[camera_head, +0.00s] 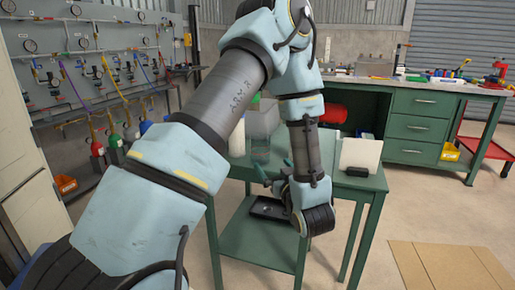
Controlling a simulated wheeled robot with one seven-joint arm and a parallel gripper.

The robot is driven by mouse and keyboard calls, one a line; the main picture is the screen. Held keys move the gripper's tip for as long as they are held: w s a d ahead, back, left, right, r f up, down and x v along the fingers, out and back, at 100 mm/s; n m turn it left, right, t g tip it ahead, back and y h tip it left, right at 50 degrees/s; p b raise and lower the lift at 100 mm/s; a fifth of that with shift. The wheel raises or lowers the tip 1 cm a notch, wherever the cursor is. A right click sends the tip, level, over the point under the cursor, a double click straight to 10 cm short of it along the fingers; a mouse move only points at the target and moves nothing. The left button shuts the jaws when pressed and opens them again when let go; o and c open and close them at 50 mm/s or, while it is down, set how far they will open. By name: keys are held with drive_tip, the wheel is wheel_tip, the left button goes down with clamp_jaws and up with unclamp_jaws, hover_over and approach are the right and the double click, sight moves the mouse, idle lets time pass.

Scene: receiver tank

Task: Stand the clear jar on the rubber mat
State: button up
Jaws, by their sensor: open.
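A small clear jar (261,149) appears to stand on the top of the green table (235,172), just left of my forearm. My gripper (270,174) is at the table's front edge, with its dark green fingers apart, just below and in front of the jar in the picture. It looks empty. I cannot tell whether the fingers touch the jar. A dark flat piece (267,208) shows below the gripper; I cannot tell whether it is the rubber mat. My arm hides part of the tabletop.
A pale upright panel (361,155) and a small black block (357,171) are at the table's right. A pale container (237,138) stands left of the jar. A green workbench (415,118) is behind. Cardboard (450,265) lies on the open floor at right.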

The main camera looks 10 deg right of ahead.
sight(263, 154)
drive_tip(key=w, duration=0.4)
drive_tip(key=shift+w+a+r+p, duration=0.2)
drive_tip(key=shift+w+a+p, duration=0.05)
drive_tip(key=shift+a+p, duration=0.1)
drive_tip(key=shift+w+a+f+p, duration=0.1)
drive_tip(key=shift+w+a+p, duration=0.1)
drive_tip(key=shift+w, duration=0.85)
drive_tip(key=shift+w+a+r+p, duration=0.15)
drive_tip(key=shift+w+a, duration=0.1)
drive_tip(key=shift+w, duration=0.75)
drive_tip(key=shift+w+a+f+p, duration=0.15)
drive_tip(key=shift+w+a, duration=0.05)
drive_tip(key=shift+w, duration=0.85)
